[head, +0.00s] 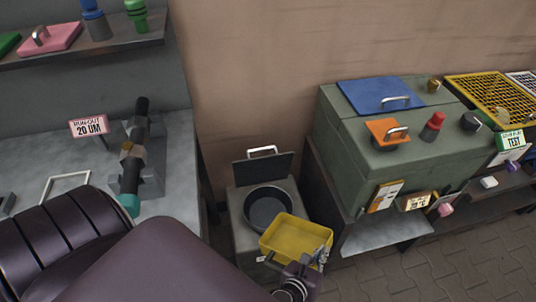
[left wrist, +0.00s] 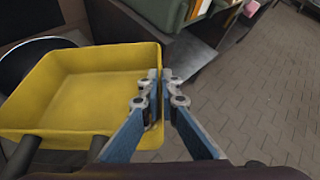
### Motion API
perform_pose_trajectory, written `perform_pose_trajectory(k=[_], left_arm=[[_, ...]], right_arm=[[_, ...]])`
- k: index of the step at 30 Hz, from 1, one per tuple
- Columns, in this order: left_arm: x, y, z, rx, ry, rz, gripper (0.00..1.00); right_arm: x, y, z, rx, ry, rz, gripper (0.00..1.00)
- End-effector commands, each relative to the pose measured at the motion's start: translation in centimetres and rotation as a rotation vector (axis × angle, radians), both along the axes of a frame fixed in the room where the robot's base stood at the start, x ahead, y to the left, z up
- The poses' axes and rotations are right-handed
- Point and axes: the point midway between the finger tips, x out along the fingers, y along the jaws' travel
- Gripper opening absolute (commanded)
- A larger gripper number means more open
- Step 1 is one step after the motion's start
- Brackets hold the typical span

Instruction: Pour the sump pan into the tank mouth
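The yellow sump pan (head: 296,238) is a shallow rectangular tray in front of and to the right of the tank mouth (head: 268,208), with its far left corner close to the mouth's near rim. The mouth is a round dark opening in a grey tank (head: 240,236) with a raised black lid. My left gripper (head: 309,264) is at the pan's near right side. In the left wrist view its fingers (left wrist: 160,88) pinch the right wall of the pan (left wrist: 90,85), one on each side. No liquid shows inside the pan. My right gripper is not in view.
A green cabinet (head: 350,125) on a dark bench stands to the right, with a blue lid, an orange lid and knobs. A grey worktable (head: 180,195) with a clamped dark rod (head: 133,165) is on the left. The paved floor (head: 400,265) at the lower right is clear.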

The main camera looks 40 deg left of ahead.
Motion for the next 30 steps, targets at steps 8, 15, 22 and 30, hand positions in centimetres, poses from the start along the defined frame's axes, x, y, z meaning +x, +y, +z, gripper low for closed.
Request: perform_pose_trajectory(k=[8,15,22,30], left_arm=[[-0.6,-1.2,-2.7,0.091,-0.042,0.005,0.00],[-1.0,-1.9,-4.4,0.168,-0.075,0.008,0.00],[-1.3,-2.5,-5.5,0.224,-0.099,0.010,0.00],[-1.4,-2.6,-5.6,0.248,-0.111,0.012,0.00]], right_arm=[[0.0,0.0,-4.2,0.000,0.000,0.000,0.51],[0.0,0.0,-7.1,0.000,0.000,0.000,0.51],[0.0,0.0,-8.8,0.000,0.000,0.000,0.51],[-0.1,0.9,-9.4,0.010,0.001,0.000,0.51]])
